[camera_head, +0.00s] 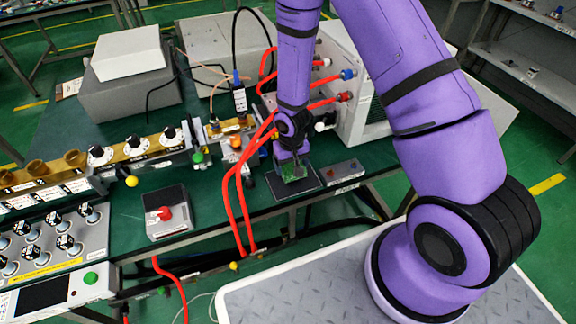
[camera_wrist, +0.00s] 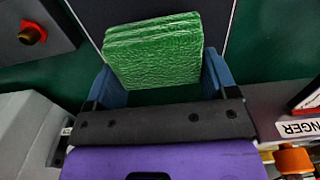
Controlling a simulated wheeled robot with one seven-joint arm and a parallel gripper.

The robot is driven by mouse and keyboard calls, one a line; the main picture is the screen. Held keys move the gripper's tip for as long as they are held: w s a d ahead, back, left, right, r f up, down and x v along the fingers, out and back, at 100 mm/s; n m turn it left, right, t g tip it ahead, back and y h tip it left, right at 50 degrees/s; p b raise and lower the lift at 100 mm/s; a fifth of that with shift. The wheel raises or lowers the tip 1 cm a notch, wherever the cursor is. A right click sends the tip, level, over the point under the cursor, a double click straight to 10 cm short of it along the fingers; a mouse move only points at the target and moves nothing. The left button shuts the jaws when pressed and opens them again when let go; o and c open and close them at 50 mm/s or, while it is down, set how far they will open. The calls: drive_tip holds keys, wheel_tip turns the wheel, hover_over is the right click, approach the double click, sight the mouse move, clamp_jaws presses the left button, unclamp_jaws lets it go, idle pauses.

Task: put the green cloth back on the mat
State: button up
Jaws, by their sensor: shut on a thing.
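The green cloth (camera_wrist: 152,52) is a folded, wrinkled block held between the two blue fingers of my gripper (camera_wrist: 157,66) in the wrist view. In the head view, the cloth (camera_head: 292,174) shows just under my gripper (camera_head: 291,166), which points down. The mat (camera_head: 309,183) is a dark flat rectangle on the green table, directly below the cloth. The mat (camera_wrist: 217,22) also fills the background behind the cloth in the wrist view. I cannot tell whether the cloth touches the mat. Part of the mat is hidden by the cloth and gripper.
A grey box with a red button (camera_head: 165,214) stands left of the mat. A small grey panel (camera_head: 342,172) lies right of it. Red hoses (camera_head: 240,200) run close on the left. A white vented unit (camera_head: 372,105) stands behind on the right.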

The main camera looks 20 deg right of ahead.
wheel_tip(320, 180, down, 3)
drive_tip(key=shift+r, duration=0.1)
drive_tip(key=o, duration=0.8)
drive_tip(key=shift+c, duration=0.2)
drive_tip(key=shift+r, duration=0.1)
